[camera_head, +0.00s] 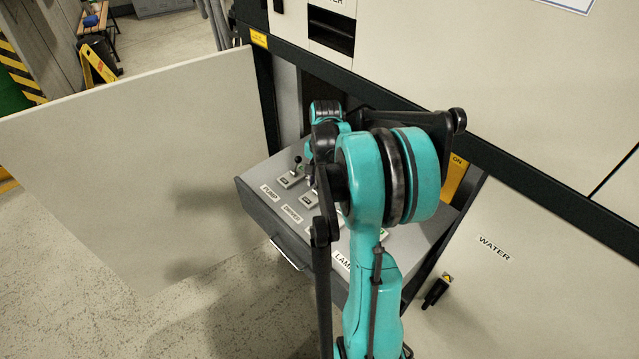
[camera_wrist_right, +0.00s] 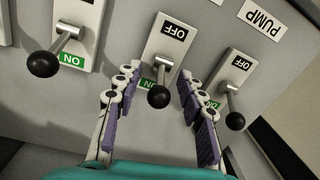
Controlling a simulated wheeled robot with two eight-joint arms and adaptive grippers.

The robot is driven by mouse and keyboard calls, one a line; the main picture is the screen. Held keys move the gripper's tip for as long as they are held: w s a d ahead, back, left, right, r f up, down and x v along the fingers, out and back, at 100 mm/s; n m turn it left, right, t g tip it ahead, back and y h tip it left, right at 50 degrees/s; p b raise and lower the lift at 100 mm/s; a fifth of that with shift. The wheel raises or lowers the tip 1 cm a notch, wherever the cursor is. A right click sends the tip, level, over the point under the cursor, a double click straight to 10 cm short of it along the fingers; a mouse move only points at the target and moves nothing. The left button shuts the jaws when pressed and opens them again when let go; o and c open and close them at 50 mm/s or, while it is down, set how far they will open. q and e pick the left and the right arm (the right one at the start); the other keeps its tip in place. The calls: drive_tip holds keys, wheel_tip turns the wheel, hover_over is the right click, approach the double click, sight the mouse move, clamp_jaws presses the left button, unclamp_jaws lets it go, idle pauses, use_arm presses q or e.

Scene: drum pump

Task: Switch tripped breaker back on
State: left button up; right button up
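A grey breaker panel (camera_head: 256,213) shows in the head view, with a PUMP lever (camera_head: 297,163) at its left end and other switches partly behind my right arm. In the right wrist view, three black-balled levers stand on white plates marked OFF and ON: a left lever (camera_wrist_right: 43,63), a middle lever (camera_wrist_right: 158,96) and a right lever (camera_wrist_right: 234,121) nearest the PUMP label. My right gripper (camera_wrist_right: 158,75) is open, its purple-padded fingers on either side of the middle lever with gaps visible. I cannot tell which lever is tripped. My left gripper is out of view.
A large open cabinet door (camera_head: 150,165) stands left of the panel. The cabinet front (camera_head: 460,60) rises behind my arm, and a WATER door (camera_head: 490,280) with a black handle (camera_head: 435,292) is at right. Speckled floor (camera_head: 60,270) lies at lower left.

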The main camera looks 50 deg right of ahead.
sight(321, 176)
drive_tip(key=shift+c, duration=0.3)
clamp_jaws()
drive_tip(key=shift+d+y, duration=0.15)
drive_tip(key=shift+y, duration=0.25)
drive_tip(key=shift+o, duration=0.3)
unclamp_jaws()
drive_tip(key=r, duration=0.7)
drive_tip(key=shift+s+d+r, duration=0.2)
drive_tip(key=shift+s+d, duration=0.1)
